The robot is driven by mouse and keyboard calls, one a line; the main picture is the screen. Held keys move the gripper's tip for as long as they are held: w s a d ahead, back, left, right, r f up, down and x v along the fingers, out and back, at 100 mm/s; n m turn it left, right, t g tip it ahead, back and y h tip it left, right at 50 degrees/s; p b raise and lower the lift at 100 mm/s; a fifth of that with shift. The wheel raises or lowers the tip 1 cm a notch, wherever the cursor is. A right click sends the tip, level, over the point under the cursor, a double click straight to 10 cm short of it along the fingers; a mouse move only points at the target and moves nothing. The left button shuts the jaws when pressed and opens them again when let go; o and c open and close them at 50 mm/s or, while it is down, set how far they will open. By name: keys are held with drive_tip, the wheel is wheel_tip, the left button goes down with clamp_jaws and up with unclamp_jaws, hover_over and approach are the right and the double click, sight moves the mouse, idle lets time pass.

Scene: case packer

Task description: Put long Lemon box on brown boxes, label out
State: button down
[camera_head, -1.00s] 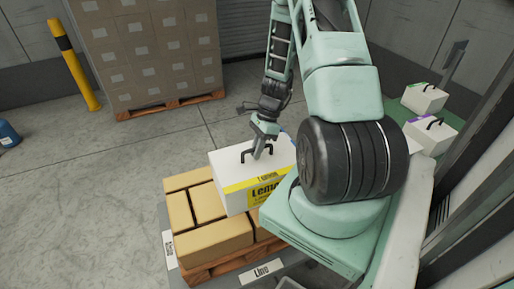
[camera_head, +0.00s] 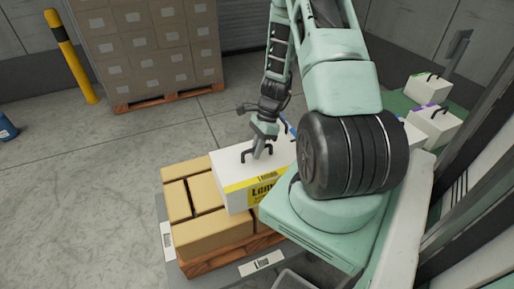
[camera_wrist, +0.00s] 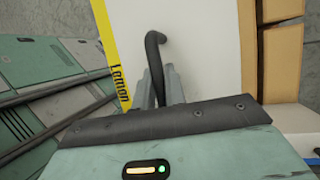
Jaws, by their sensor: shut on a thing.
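The long white Lemon box (camera_head: 228,164) has a yellow label band and a black handle on top. My gripper (camera_head: 260,151) is shut on this handle, which also shows between the fingers in the wrist view (camera_wrist: 157,48). The yellow label faces the front, toward my base, in the head view. The box appears over the brown boxes (camera_head: 211,234), which lie in a layer on a wooden pallet (camera_head: 222,262). Whether the box touches them is hard to tell. My arm and base hide the box's right end.
Two more white boxes with handles (camera_head: 425,87) (camera_head: 433,126) stand on a green surface at the right. A tall stack of cartons (camera_head: 150,50) stands on a pallet at the back. A yellow post (camera_head: 72,58) is at the left.

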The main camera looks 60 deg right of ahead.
sight(257, 164)
drive_tip(key=shift+f+b, duration=2.1)
drive_tip(key=shift+f, duration=1.5)
drive_tip(key=c, duration=1.4)
unclamp_jaws()
drive_tip(key=shift+o, duration=0.2)
drive_tip(key=v, duration=1.7)
drive_tip(key=shift+r+b, duration=0.25)
drive_tip(key=shift+b, duration=0.15)
drive_tip(key=shift+w, duration=0.15)
